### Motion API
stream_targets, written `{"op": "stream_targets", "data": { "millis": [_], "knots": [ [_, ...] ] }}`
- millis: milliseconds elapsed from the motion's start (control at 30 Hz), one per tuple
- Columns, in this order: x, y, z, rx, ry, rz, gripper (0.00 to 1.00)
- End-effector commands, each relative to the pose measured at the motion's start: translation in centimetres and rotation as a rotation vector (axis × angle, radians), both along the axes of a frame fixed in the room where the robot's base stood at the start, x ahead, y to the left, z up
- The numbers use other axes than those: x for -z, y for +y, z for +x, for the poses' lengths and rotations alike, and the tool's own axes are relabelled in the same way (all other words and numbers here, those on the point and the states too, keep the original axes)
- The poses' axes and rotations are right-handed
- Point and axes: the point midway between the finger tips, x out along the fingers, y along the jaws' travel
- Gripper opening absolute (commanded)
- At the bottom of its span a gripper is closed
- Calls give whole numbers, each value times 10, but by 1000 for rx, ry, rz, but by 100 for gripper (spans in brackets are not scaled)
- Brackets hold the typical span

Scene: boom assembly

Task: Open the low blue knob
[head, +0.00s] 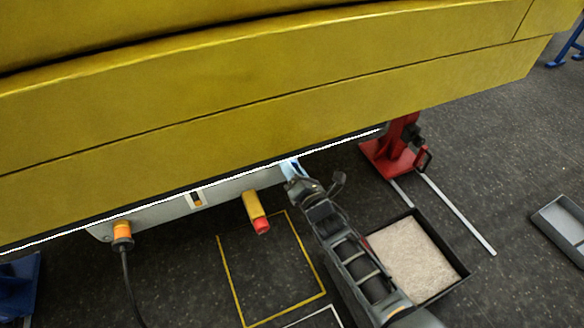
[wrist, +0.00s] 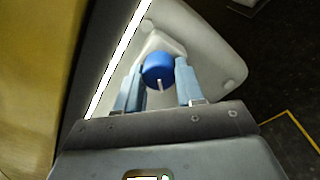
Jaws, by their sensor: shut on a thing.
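The low blue knob (wrist: 157,68) sits on a pale grey housing (wrist: 205,60) in the wrist view. A short white mark on the knob points down in that view. My gripper (wrist: 160,76) has its two light blue fingers on either side of the knob and is shut on it. In the head view my gripper (head: 290,168) reaches the right end of the grey panel, just under the yellow boom. The knob cannot be made out there, as the gripper and boom edge cover it.
The yellow boom (head: 270,85) hangs directly above, with a bright strip along its lower edge. An orange connector with a cable (head: 122,235) and a yellow part with a red end (head: 256,212) are to the left. A red stand (head: 393,155) and a gravel tray (head: 462,272) are to the right.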

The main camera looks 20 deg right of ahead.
Motion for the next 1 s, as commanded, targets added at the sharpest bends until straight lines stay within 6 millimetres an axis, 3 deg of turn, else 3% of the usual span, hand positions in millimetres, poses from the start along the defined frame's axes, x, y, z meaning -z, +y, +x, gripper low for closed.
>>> {"op": "stream_targets", "data": {
  "millis": [200, 567, 1000],
  "knots": [
    [0, 0, 0, 0, 0, 0, 7],
    [1, 0, 0, 0, -1, 72, 7],
    [2, 0, 0, 1, -1, 432, 7]
  ]
}}
